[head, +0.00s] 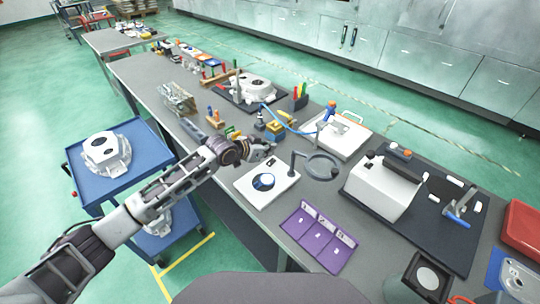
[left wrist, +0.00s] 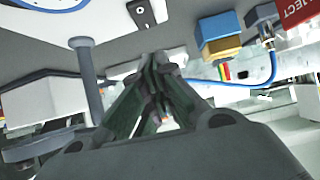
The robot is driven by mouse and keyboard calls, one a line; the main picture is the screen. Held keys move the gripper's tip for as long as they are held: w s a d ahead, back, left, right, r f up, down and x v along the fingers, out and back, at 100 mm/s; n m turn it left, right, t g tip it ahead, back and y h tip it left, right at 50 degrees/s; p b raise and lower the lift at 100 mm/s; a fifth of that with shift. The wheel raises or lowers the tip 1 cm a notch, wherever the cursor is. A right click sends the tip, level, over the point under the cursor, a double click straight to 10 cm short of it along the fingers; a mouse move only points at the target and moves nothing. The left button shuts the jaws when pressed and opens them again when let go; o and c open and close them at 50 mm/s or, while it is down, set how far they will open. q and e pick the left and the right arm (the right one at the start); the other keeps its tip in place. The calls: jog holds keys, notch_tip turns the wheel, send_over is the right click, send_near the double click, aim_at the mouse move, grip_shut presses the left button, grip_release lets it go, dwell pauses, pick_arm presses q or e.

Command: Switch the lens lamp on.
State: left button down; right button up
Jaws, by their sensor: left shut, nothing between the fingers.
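The lens lamp (head: 321,167) is a round ring lens on a dark stalk, beside a white plate (head: 252,190) with a dark blue round spot. I see no clear glow from it. My left gripper (head: 270,147) is shut and empty, just behind the plate and left of the lamp's stalk. In the left wrist view its fingers (left wrist: 157,62) meet at the tips. There a grey post (left wrist: 86,85) stands to their left, and a small dark switch-like plate (left wrist: 142,14) lies beyond the tips, apart from them. My right gripper is not in view.
A purple tray (head: 318,238) stands in front of the plate. A white casting box (head: 380,188) on a dark mat is at right. Blue and yellow blocks (head: 278,127) and a blue hose (head: 300,131) lie close behind the gripper. A blue cart (head: 110,183) is at left.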

aim_at(270, 162)
pick_arm(q)
jog(key=shift+w+d+f, duration=0.1)
jog(key=shift+f, duration=0.8)
jog(key=shift+w+d+f, duration=0.1)
jog(key=shift+f, duration=0.8)
